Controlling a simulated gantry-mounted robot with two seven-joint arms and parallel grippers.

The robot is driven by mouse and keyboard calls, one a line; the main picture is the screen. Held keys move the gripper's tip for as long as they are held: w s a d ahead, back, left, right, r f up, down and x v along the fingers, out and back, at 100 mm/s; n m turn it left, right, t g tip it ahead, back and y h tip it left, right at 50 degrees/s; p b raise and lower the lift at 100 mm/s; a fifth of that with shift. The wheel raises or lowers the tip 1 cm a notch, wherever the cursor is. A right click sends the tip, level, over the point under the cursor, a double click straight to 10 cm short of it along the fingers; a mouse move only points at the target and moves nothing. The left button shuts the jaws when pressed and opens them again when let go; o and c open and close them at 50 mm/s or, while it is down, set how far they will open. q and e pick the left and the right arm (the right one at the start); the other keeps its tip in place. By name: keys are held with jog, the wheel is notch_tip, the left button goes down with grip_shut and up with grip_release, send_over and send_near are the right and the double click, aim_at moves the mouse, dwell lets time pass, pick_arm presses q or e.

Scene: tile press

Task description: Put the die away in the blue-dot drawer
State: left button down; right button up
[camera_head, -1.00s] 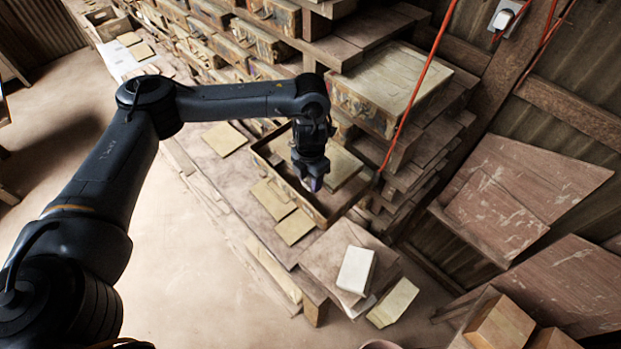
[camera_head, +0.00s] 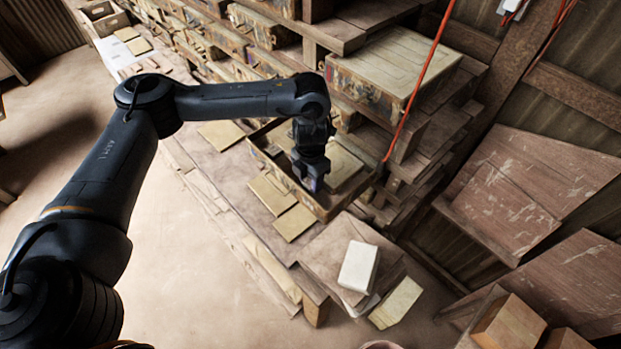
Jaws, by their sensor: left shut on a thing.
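My left gripper (camera_head: 313,186) points down over an open, shallow wooden drawer (camera_head: 267,160), near its front right end. The gripper is shut on a small bluish-purple thing at its fingertips, which I take for the die; the fingers hide most of it. I cannot tell whether it touches the drawer floor. A pale flat slab (camera_head: 345,166) lies in the back part of the drawer. No blue dot can be made out on any drawer from here. My right gripper is not in view.
A wooden shelf rack with several drawers runs behind. Flat tiles (camera_head: 294,222) lie on the bench left of the open drawer. A white block (camera_head: 358,267) sits at the bench's right end. An orange cord (camera_head: 425,80) hangs in front of the rack's right part.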

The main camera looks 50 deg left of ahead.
pick_arm(q)
jog(key=shift+f+b, duration=0.3)
jog(key=shift+f, duration=0.2)
dwell(0.3)
jog(key=c, duration=0.7)
grip_release()
jog(key=shift+w, duration=0.1)
jog(key=shift+o, duration=0.9)
